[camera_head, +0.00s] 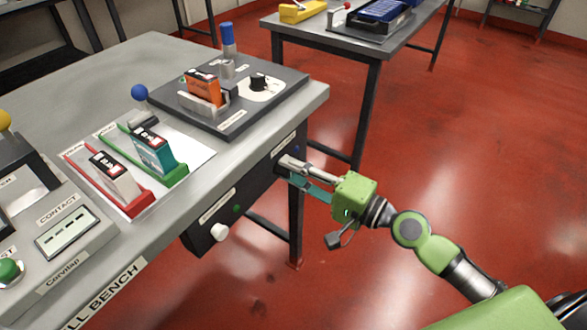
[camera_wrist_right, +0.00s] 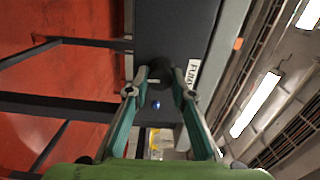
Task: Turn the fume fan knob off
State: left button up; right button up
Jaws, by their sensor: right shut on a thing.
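The fume fan knob (camera_wrist_right: 160,72) is a dark round knob on the dark front of a control box under the bench edge. It shows between my fingertips in the right wrist view, beside a white label (camera_wrist_right: 193,70) whose visible letters begin "FUM". A small blue lamp (camera_wrist_right: 156,104) sits near it and also shows in the head view (camera_head: 296,150). My right gripper (camera_head: 284,168) reaches in from the right to the box's front, its two fingers shut on the knob. In the head view the fingers hide the knob. My left gripper is not in view.
On the same dark box (camera_head: 245,190) are a white knob (camera_head: 219,232) and a green lamp (camera_head: 237,209), left of my gripper. The grey bench (camera_head: 255,125) above holds battery trays and a dark panel with a black dial (camera_head: 258,82). Open red floor lies right.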

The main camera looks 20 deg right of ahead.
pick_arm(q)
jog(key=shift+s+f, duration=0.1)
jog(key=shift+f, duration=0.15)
pick_arm(e)
jog(key=shift+m, duration=0.4)
jog(key=o, duration=1.1)
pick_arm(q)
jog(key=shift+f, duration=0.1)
pick_arm(e)
jog(key=shift+s+d, duration=0.1)
jog(key=v, duration=1.1)
jog(key=shift+s+d, duration=0.3)
